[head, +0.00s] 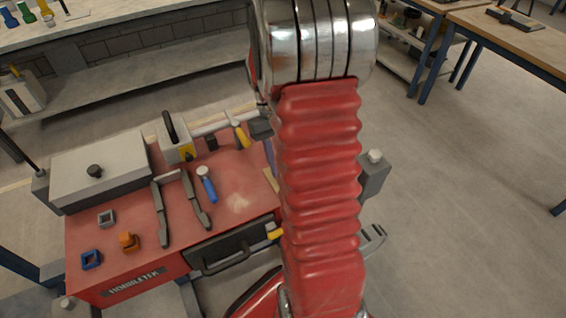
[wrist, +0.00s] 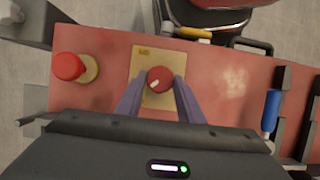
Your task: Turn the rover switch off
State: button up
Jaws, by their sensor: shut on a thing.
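In the wrist view, a round red knob (wrist: 160,76), which looks like the rover switch, sits on a pale yellow plate (wrist: 145,60) on the red worktop. A short white mark on the knob points to the lower left. My gripper (wrist: 162,82) has its two purple-grey fingers on either side of the knob, shut on it. The writing on the plate is too small to read. In the head view my red arm hides the knob and most of the gripper.
A red mushroom button (wrist: 68,66) on a yellow base stands left of the knob. A blue-handled tool (wrist: 271,110) lies to the right. In the head view, the red worktop (head: 110,215) carries a grey box (head: 95,172), dark tools and small square parts.

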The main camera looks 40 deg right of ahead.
dwell(0.4)
jog(key=o, duration=1)
jog(key=shift+o, duration=0.2)
jog(key=v, duration=1.3)
jog(key=shift+w+r, duration=0.2)
jog(key=shift+r, duration=0.05)
